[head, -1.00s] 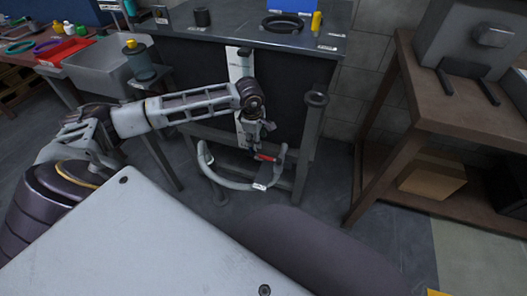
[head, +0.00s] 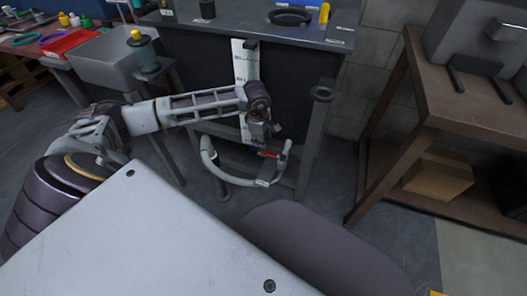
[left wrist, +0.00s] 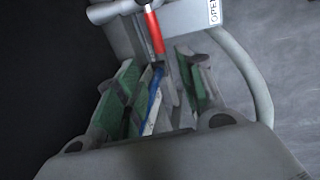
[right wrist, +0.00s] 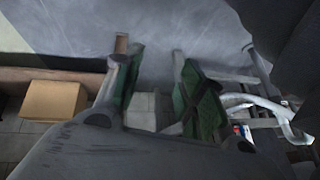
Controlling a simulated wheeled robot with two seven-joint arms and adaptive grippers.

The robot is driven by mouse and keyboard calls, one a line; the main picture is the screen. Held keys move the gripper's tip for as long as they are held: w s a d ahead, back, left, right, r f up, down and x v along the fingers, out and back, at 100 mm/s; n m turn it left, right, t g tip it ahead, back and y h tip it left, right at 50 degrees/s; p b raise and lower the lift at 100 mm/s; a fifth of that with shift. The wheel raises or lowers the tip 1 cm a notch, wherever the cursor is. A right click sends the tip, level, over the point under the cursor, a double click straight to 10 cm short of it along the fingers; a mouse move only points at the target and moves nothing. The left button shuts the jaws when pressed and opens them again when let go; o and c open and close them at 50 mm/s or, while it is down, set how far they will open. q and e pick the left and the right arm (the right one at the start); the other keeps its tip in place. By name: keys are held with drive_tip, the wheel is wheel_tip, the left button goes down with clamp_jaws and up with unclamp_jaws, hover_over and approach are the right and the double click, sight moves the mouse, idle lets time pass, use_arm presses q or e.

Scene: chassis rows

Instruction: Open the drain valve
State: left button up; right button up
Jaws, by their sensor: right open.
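The drain valve's red lever (head: 268,154) is low in front of the dark bench, beside a grey curved tube (head: 228,178). In the left wrist view the red lever (left wrist: 154,32) stands just beyond my fingertips, with a blue part (left wrist: 154,88) below it between the fingers. A label reading "OPEN" (left wrist: 213,12) is at the upper right. My left gripper (left wrist: 158,70) is open, its green-padded fingers apart; contact cannot be told. In the head view my left gripper (head: 262,138) partly covers the valve. My right gripper (right wrist: 155,65) is open and empty.
The dark bench (head: 200,70) stands behind the valve, with a ring (head: 290,17) and a yellow item (head: 324,13) on top. A brown table (head: 455,105) with a cardboard box (head: 438,177) below is at right.

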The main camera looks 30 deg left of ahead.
sight(264, 152)
use_arm(q)
drive_tip(key=f, duration=0.2)
drive_tip(key=w+f+b, duration=0.1)
drive_tip(key=f, duration=0.2)
drive_tip(key=f+b, duration=0.1)
drive_tip(key=f, duration=0.2)
drive_tip(key=shift+w+a, duration=0.15)
drive_tip(key=shift+w, duration=0.1)
drive_tip(key=shift+w+f+b, duration=0.2)
drive_tip(key=shift+f+b, duration=0.35)
drive_tip(key=shift+f, duration=0.35)
use_arm(e)
drive_tip(key=shift+m+t+y, duration=0.3)
drive_tip(key=shift+t+y, duration=0.1)
drive_tip(key=shift+t, duration=0.1)
drive_tip(key=shift+a+f, duration=0.15)
drive_tip(key=shift+f, duration=0.8)
drive_tip(key=shift+a+f, duration=0.2)
drive_tip(key=shift+f, duration=0.75)
drive_tip(key=shift+a+f, duration=0.15)
drive_tip(key=shift+f, duration=0.8)
use_arm(q)
drive_tip(key=shift+c, duration=0.5)
clamp_jaws()
